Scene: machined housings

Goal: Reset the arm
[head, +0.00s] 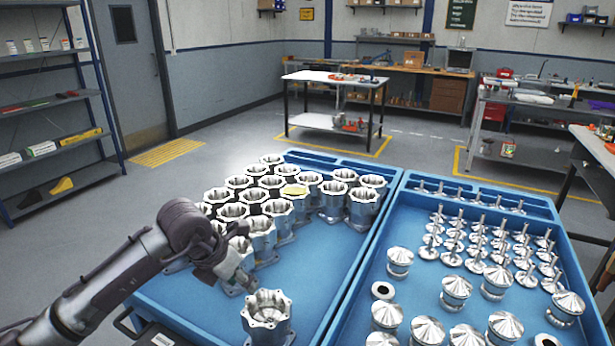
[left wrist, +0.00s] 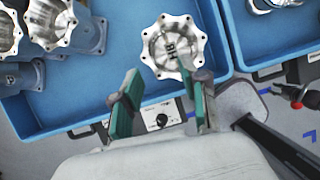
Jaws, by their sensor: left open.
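My left arm (head: 150,255) reaches in from the left over the near left part of the blue tray in the head view. My left gripper (head: 242,284) points down beside a single silver housing (head: 267,312), which stands upright near the tray's front. In the left wrist view my left gripper (left wrist: 158,72) has its two green-padded fingers apart, with nothing held between them. The scalloped housing (left wrist: 172,47) shows just beyond the fingertips, open end up; whether a finger touches it I cannot tell. My right gripper does not show.
The right blue tray (head: 402,225) holds shiny stemmed parts and conical-topped parts. Bare tray floor lies right of the single housing. Shelves (head: 50,100) stand left.

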